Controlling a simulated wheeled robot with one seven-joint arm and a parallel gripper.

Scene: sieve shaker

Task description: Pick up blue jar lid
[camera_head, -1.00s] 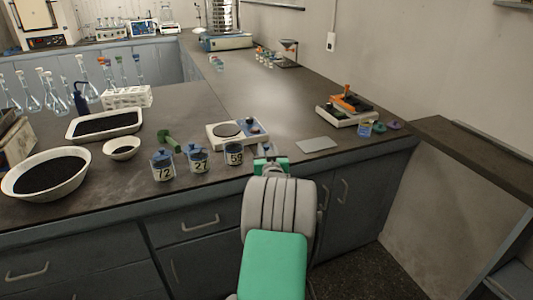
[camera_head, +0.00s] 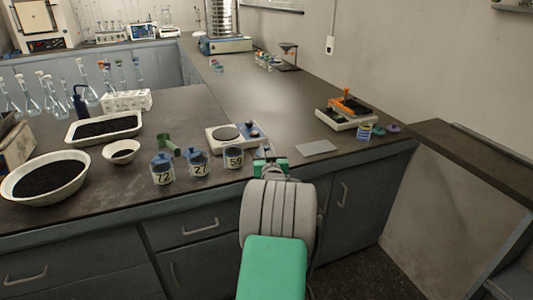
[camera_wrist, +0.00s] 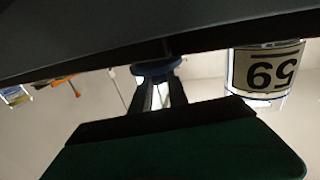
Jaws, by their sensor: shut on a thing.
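In the wrist view a blue jar lid (camera_wrist: 157,69) sits between the tips of my gripper (camera_wrist: 160,88). The fingers are shut on it. A dark edge hides part of the view above it. The jar marked 59 (camera_wrist: 268,72) shows upside down to the right of the lid, apart from it. In the head view my gripper (camera_head: 265,152) is just right of jar 59 (camera_head: 234,158), near the bench's front edge. The held lid cannot be made out clearly there. Jars 72 (camera_head: 163,171) and 27 (camera_head: 198,164) stand farther left with blue tops.
A balance (camera_head: 224,143) stands just behind the jars. A flat grey plate (camera_head: 316,147) lies right of my gripper. A tray with an orange-handled tool (camera_head: 346,122) and several coloured items are farther right. White bowls of dark material (camera_head: 84,181) are at left. The middle bench is clear.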

